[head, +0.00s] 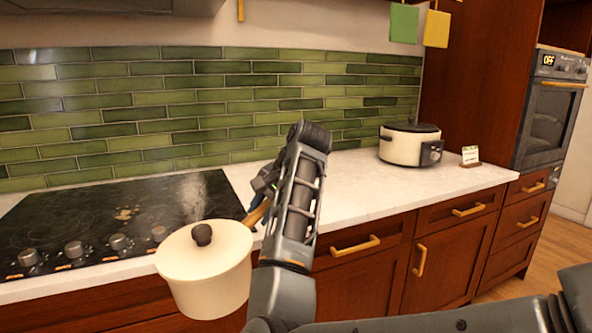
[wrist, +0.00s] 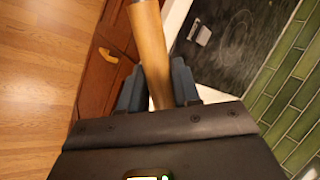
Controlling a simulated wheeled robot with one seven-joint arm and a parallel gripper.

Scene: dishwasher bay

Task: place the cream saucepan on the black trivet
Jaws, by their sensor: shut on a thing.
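The cream saucepan (head: 205,268) has a cream lid with a dark knob and a wooden handle. It hangs level in front of the counter edge, at the lower left of the head view, with the cooktop behind it. My gripper (head: 262,200) is shut on the wooden handle, to the right of the pan body. In the wrist view, the handle (wrist: 150,50) runs up between the two fingers of my gripper (wrist: 158,88), and the pan body is out of frame. I see no black trivet in either view.
A black cooktop (head: 120,218) with several knobs and rising steam lies at left. The white counter (head: 370,195) is clear to the right of my arm. A cream slow cooker (head: 405,145) and a small card stand (head: 470,154) stand farther right, beside a wall oven (head: 548,115).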

